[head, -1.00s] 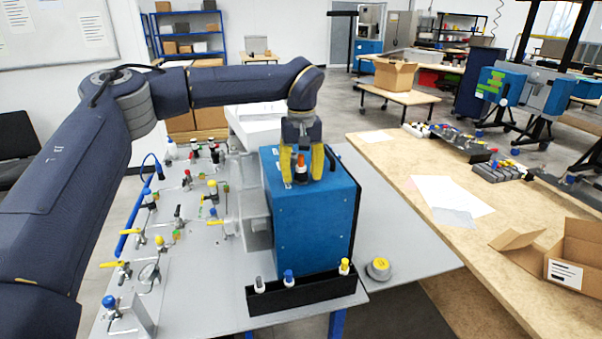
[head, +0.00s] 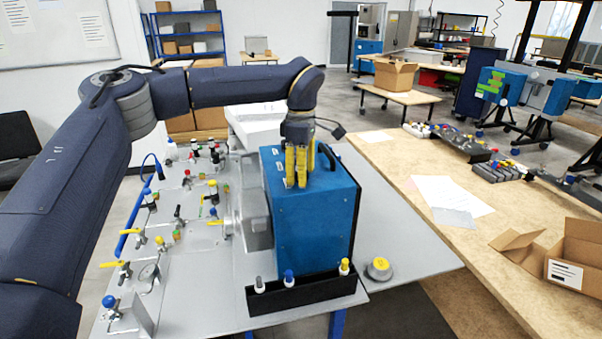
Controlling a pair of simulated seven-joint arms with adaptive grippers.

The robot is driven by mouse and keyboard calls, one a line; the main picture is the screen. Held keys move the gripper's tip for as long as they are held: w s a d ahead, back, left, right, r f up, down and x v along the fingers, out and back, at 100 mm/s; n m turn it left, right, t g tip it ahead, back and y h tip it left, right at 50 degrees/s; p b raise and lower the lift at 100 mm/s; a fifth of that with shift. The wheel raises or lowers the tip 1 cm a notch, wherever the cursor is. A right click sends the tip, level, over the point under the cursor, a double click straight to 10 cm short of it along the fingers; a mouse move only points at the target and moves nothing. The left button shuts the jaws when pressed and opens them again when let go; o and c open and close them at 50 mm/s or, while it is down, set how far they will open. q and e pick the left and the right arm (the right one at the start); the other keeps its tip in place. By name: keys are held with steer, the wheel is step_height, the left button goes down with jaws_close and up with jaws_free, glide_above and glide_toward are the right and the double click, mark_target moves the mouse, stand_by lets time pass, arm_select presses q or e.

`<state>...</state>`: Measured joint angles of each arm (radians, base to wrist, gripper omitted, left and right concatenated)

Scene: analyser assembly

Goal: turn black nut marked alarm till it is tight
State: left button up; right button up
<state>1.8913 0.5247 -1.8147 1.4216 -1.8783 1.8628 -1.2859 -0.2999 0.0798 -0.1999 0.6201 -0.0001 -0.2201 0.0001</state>
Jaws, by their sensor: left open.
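My left gripper (head: 300,168), with yellow fingers, points down over the top of the blue analyser box (head: 311,225). It is open, with its fingers turned so that they nearly line up in this view. They hide what stands between them on the box's top. I cannot make out the black nut marked alarm, nor any label, at this size. My right gripper is not in view.
A black rack (head: 305,294) with several small capped fittings stands along the box's front. A grey panel (head: 215,262) with valves and fittings lies to the left. A yellow-topped round knob (head: 379,268) sits at right. A black handle (head: 327,157) is beside the gripper.

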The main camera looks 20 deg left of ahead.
arm_select(q)
steer(key=n, duration=0.8)
steer(key=shift+n, duration=0.4)
jaws_close()
steer(key=m, duration=0.5)
steer(key=shift+m, duration=0.3)
steer(key=m, duration=0.8)
steer(key=shift+m, duration=0.3)
steer(key=m, duration=0.4)
jaws_free()
steer(key=shift+m, duration=0.5)
